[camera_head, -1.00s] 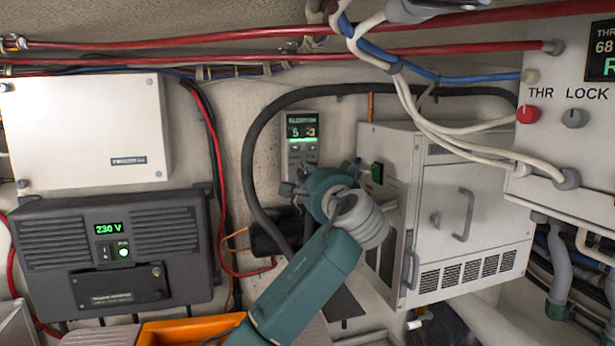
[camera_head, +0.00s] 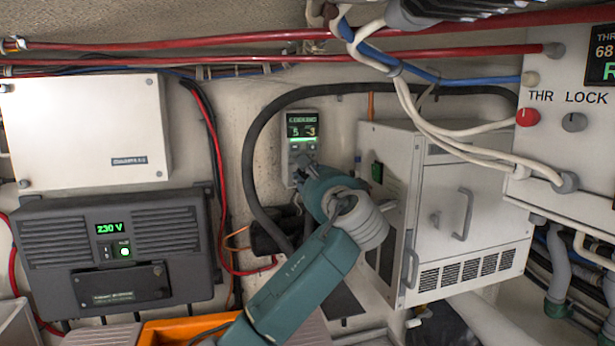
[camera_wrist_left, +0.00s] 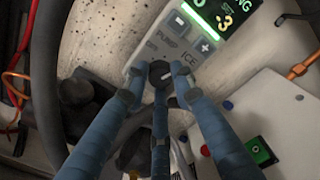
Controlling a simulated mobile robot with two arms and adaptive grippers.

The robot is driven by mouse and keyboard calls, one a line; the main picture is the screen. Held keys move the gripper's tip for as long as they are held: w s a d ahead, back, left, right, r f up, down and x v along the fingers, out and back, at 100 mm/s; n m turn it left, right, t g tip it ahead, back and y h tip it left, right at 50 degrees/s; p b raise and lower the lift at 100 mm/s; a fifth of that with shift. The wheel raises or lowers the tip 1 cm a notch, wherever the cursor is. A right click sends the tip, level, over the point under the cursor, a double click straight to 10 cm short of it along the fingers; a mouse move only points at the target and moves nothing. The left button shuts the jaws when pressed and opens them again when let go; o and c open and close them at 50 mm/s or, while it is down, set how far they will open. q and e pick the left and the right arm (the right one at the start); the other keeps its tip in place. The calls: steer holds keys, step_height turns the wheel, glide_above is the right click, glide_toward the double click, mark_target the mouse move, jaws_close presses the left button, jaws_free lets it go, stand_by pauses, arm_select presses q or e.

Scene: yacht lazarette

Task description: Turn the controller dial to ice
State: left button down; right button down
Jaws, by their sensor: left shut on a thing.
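The controller (camera_head: 302,130) is a small grey panel on the back wall with a lit green display. The wrist view shows the controller face (camera_wrist_left: 180,38) close up, with a minus button, a plus button and the labels PUMP and ICE. Its dark round dial (camera_wrist_left: 160,72) sits below the labels, with a pale pointer mark on the right side, near ICE. My left gripper (camera_head: 303,170) is at the panel's lower part. In the wrist view its blue fingers (camera_wrist_left: 153,82) are shut around the dial. My right gripper is not in view.
A black hose (camera_head: 250,150) loops around the controller. A white cabinet (camera_head: 470,200) with handles stands to the right. A dark inverter (camera_head: 115,250) and a white box (camera_head: 85,130) are on the left. A panel with a red THR knob (camera_head: 527,116) is far right.

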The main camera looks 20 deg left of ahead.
arm_select(q)
steer(key=shift+f, duration=0.1)
stand_by(0.4)
steer(key=c, duration=1.4)
jaws_free()
steer(key=shift+d, duration=0.1)
steer(key=shift+c, duration=0.2)
steer(key=v, duration=1.2)
steer(key=shift+d, duration=0.1)
